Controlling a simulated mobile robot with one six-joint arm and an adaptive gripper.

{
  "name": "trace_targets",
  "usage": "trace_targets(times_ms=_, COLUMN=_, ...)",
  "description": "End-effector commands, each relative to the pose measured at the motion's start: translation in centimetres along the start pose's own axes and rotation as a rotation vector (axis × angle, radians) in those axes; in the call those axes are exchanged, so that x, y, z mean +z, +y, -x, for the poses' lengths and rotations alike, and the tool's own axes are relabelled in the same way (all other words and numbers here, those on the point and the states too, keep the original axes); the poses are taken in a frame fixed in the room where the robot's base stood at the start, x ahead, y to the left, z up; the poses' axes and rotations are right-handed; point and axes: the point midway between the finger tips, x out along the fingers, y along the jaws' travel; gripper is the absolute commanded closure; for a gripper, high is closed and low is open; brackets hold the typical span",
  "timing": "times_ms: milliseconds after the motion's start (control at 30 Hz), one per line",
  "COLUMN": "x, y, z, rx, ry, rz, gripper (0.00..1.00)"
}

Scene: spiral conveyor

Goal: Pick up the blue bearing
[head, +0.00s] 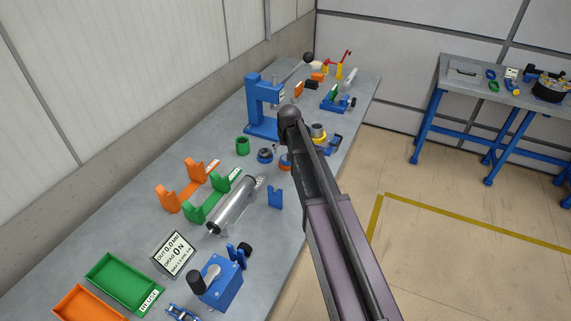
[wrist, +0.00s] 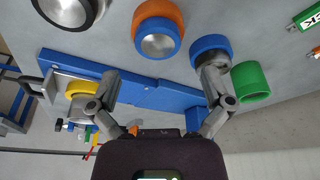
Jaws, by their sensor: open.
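A blue ring-shaped bearing (wrist: 208,44) is at the upper right in the wrist view, partly covered by my right finger. It also shows in the head view (head: 265,155), left of my arm. Beside it is an orange round part (wrist: 158,9) with a blue ring and silver face (wrist: 158,28); in the head view the orange part (head: 285,162) is partly hidden by my arm. My gripper (wrist: 160,72) is open and empty, fingers wide apart. Whether the right finger touches the bearing cannot be told. In the head view my arm hides the fingers.
A green cup (head: 242,146) stands close to the bearing. A blue press (head: 262,108) stands behind; its long blue base (wrist: 150,92) lies under my fingers in the wrist view. A silver cylinder (head: 231,205) and a small blue bracket (head: 275,197) are nearer the front.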

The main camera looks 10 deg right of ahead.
Motion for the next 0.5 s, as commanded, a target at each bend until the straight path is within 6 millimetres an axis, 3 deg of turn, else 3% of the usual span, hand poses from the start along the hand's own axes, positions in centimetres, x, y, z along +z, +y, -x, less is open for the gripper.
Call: trace_targets(times_ms=500, x=0.04, y=-0.05, z=-0.57, rx=0.000, ry=0.000, rz=0.001, gripper=0.00)
